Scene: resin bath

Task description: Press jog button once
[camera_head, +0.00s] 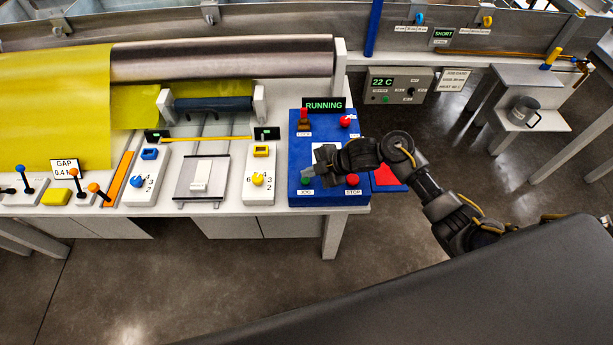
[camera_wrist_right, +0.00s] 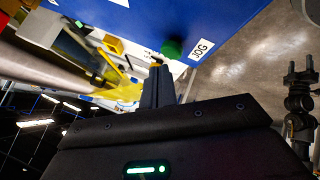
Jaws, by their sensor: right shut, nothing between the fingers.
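The green jog button (camera_head: 306,181) is at the front left of the blue control panel (camera_head: 331,198), above a white JOG label (camera_head: 305,191). It also shows as a dark green knob in the right wrist view (camera_wrist_right: 172,48), beside the JOG label (camera_wrist_right: 201,49). My right gripper (camera_head: 319,170) is over the panel, just behind the button. Its fingers (camera_wrist_right: 157,75) are shut and empty, with the tips close to the button; I cannot tell whether they touch it. My left gripper is out of view.
A red STOP button (camera_head: 352,180) is right of the jog button. Another red button (camera_head: 346,121) and a red-topped switch (camera_head: 304,118) are at the panel's back, below a RUNNING display (camera_head: 324,105). A yellow-knobbed dial (camera_head: 257,180) stands left of the panel.

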